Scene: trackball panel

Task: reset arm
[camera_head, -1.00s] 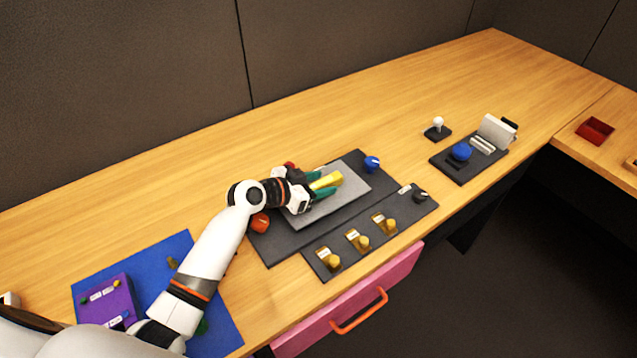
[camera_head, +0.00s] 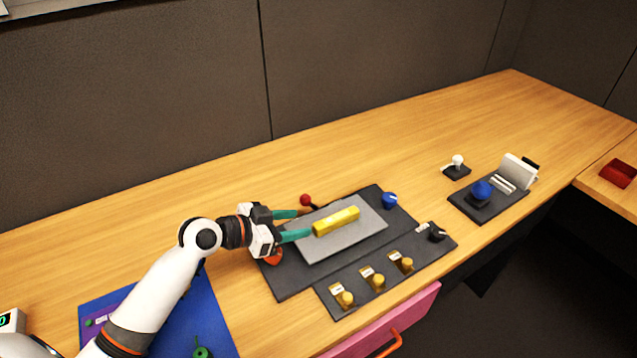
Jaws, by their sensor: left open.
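My left arm comes in from the lower left. Its gripper (camera_head: 291,224) has two green fingers and is open and empty, spread apart just left of a yellow bar (camera_head: 336,221). The yellow bar sits on a light grey plate (camera_head: 350,242) on the dark panel (camera_head: 290,281). The fingers reach over the plate's left edge, apart from the bar. An orange-red knob (camera_head: 273,257) is partly hidden under the gripper. My right gripper does not show.
A red ball knob (camera_head: 306,200) stands behind the fingers and a blue knob (camera_head: 389,200) is at the panel's right. A front strip holds several yellow switches (camera_head: 374,279). A pink drawer (camera_head: 415,312) is below. A blue mat (camera_head: 222,329) lies at lower left. The back table is clear.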

